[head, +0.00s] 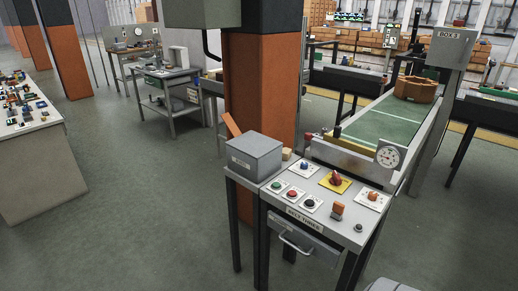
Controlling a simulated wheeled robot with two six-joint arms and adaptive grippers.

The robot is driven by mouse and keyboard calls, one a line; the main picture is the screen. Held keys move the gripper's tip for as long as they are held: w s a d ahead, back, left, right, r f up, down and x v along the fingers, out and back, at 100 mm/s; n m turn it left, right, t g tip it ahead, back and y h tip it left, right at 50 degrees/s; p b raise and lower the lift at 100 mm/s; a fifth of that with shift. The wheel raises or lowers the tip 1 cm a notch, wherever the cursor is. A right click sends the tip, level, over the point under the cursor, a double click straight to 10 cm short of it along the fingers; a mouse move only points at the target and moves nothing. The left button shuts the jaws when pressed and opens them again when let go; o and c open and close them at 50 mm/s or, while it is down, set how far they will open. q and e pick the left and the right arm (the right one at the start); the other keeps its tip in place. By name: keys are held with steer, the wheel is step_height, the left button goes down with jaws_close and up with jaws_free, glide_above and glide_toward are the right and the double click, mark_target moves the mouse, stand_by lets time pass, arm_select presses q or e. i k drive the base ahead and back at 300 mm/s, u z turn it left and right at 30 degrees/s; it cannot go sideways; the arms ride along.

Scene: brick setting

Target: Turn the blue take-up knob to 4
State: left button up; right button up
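The plate's marks are too small to read, so I cannot tell which number the knob points to. Neither of my grippers shows in the head view, and nothing touches the knob.
A grey box (254,157) stands left, a dial (390,156) and green conveyor (385,125) behind.

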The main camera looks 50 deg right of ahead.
mark_target(303, 165)
steer(key=z, duration=0.05)
steer(key=i, duration=1.2)
steer(key=z, duration=0.95)
steer(key=i, duration=0.8)
steer(key=z, duration=0.8)
